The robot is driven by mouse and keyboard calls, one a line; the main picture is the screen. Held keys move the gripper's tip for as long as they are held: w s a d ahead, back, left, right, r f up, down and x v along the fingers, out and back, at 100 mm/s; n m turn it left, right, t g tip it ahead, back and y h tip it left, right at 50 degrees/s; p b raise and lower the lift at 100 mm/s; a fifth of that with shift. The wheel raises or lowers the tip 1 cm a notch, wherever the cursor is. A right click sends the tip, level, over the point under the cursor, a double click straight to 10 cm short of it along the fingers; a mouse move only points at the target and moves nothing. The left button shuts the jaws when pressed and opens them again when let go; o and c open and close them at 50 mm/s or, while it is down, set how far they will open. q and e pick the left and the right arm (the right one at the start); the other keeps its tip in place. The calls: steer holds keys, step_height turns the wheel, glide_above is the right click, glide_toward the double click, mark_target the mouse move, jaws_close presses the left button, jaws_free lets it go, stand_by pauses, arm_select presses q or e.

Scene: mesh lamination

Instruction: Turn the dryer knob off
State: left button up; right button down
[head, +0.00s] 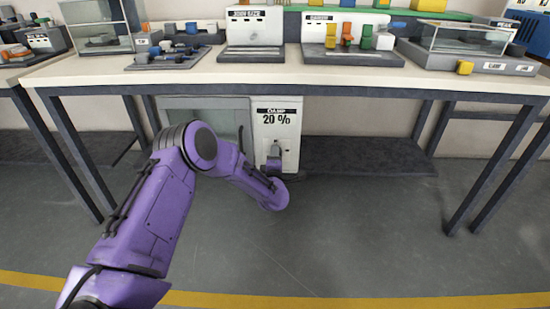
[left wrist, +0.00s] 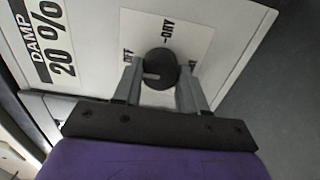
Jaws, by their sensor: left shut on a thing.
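The dryer (head: 286,122) is a pale cabinet under the table, with a sign reading "DAMP 20 %". Its round black knob (left wrist: 159,64) sits on a white label plate in the left wrist view. "DRY" is printed above the knob and "OFF" at its upper left. A light mark on the knob points left in that view, roughly towards the "OFF" side. My left gripper (head: 273,160) is at the lower front of the dryer; its two fingers straddle the knob and are shut on it. The knob is hidden in the head view. My right gripper is not in view.
The table (head: 330,77) stands above my left forearm, with several devices on top. Its dark legs (head: 490,165) stand left and right. A dark low shelf (head: 365,155) lies right of the dryer. The floor (head: 380,240) in front is clear.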

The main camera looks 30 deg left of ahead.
arm_select(q)
steer(key=shift+d+f, duration=0.1)
steer(key=o, duration=1.1)
steer(key=shift+c, duration=0.2)
steer(key=p+v, duration=0.2)
steer(key=v, duration=0.8)
steer(key=shift+s+p, duration=0.25)
steer(key=shift+p, duration=0.1)
steer(key=shift+d, duration=0.15)
